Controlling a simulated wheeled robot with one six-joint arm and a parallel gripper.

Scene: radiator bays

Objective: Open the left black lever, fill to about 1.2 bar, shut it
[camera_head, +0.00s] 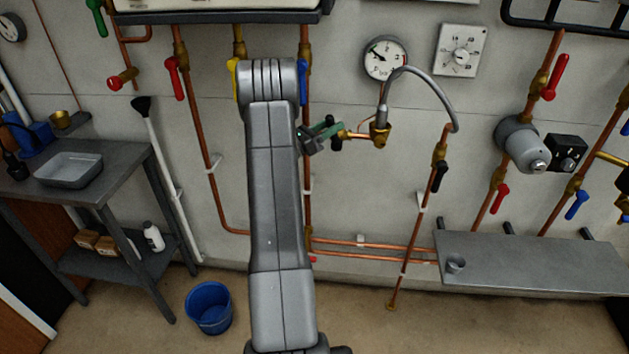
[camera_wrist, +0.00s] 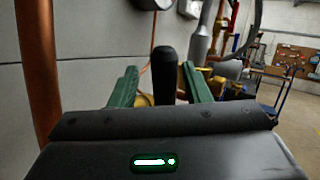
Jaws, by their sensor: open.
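My gripper (camera_head: 325,133) is open beside the brass valve at the left end of the filling loop. In the wrist view its two green fingertips (camera_wrist: 160,88) stand apart, with the left black lever (camera_wrist: 165,68) upright between them. Whether either finger touches the lever cannot be told. In the head view the lever is small and partly hidden by the gripper. The grey hose (camera_head: 425,75) arches from the brass fitting (camera_head: 380,133) to the right-hand valve with a second black lever (camera_head: 439,177), which hangs down. The round pressure gauge (camera_head: 385,59) is above; its reading is too small to tell.
A dial box (camera_head: 460,50) is right of the gauge. Red levers (camera_head: 174,78) and blue levers (camera_head: 577,205) sit on nearby copper pipes. A blue bucket (camera_head: 209,307) stands on the floor.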

